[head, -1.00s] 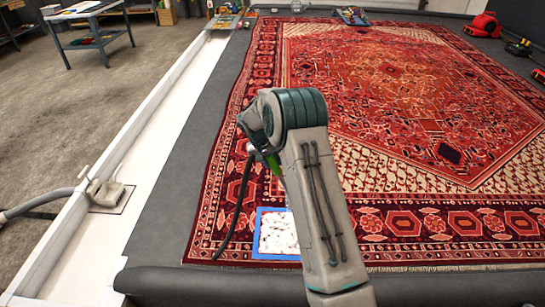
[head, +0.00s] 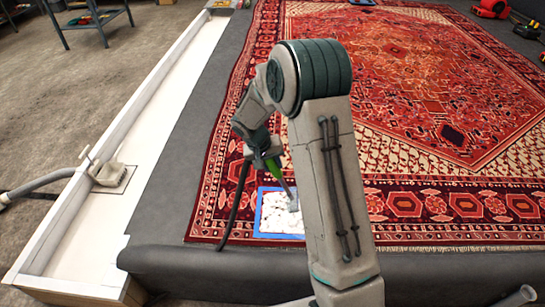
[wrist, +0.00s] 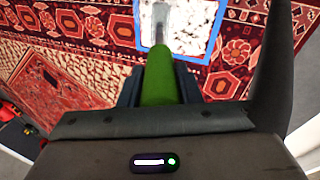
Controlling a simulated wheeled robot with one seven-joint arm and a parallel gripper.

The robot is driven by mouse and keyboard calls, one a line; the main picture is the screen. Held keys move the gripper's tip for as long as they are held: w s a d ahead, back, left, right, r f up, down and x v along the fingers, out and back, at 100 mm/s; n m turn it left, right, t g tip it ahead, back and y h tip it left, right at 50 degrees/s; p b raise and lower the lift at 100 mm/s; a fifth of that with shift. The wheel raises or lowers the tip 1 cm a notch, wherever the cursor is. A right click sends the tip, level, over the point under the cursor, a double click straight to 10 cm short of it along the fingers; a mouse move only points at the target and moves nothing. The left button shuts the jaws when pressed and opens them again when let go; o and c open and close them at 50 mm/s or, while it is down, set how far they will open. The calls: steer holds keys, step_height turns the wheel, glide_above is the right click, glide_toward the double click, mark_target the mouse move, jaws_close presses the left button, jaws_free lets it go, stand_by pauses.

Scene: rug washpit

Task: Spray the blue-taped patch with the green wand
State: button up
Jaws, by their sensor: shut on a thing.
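My gripper (head: 263,153) is shut on the green wand (head: 275,168), also large in the wrist view (wrist: 159,82). The wand points down, and its tip is over the right part of the blue-taped patch (head: 259,211). The patch lies near the rug's front edge, framed by blue tape with white foam-like cover inside. A greyish area shows around the wand tip. In the wrist view the tip overlaps the pale patch (wrist: 190,35); whether it touches cannot be told. My arm may hide the patch's right edge in the head view.
The red patterned rug (head: 400,100) lies on a dark grey floor. A dark hose (head: 236,205) hangs from the wand beside the patch. A white channel (head: 120,140) with a grey fitting (head: 108,173) runs along the left. A red machine (head: 490,8) stands far right.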

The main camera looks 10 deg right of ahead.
steer(key=shift+s+a, duration=0.9)
steer(key=shift+s, duration=2.3)
steer(key=shift+w+a+b, duration=1.5)
steer(key=shift+w+a, duration=0.15)
steer(key=shift+a, duration=4.3)
steer(key=w+d+p, duration=0.2)
steer(key=w+d, duration=0.1)
steer(key=w, duration=0.8)
steer(key=w+d+p, duration=0.3)
steer(key=w, duration=0.9)
steer(key=shift+d+p, duration=0.3)
steer(key=shift+d, duration=0.05)
steer(key=shift+r, duration=0.1)
